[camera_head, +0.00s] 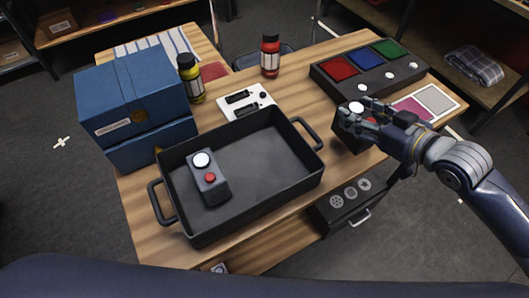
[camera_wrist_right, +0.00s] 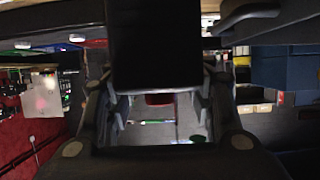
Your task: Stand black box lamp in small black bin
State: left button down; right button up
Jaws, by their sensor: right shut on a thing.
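A black box (camera_head: 346,138) with a white round top is in my right gripper (camera_head: 362,114), at the right part of the table near its front edge. The fingers are shut on its upper part and hide some of it. In the right wrist view the dark box (camera_wrist_right: 155,45) fills the space between the fingers. I cannot tell whether its base touches the table. The black bin (camera_head: 262,196), a shallow tray with two handles, stands to the left of the gripper. A dark box with a white and a red button (camera_head: 209,184) is inside the bin's left part. My left gripper is not in view.
A blue carton (camera_head: 135,95) stands behind the bin at left. A yellow bottle (camera_head: 190,80), a red bottle (camera_head: 270,55) and a white panel (camera_head: 246,102) are behind it. A long button box (camera_head: 368,72) is at back right. The bin's right half is empty.

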jog(key=shift+r, duration=0.25)
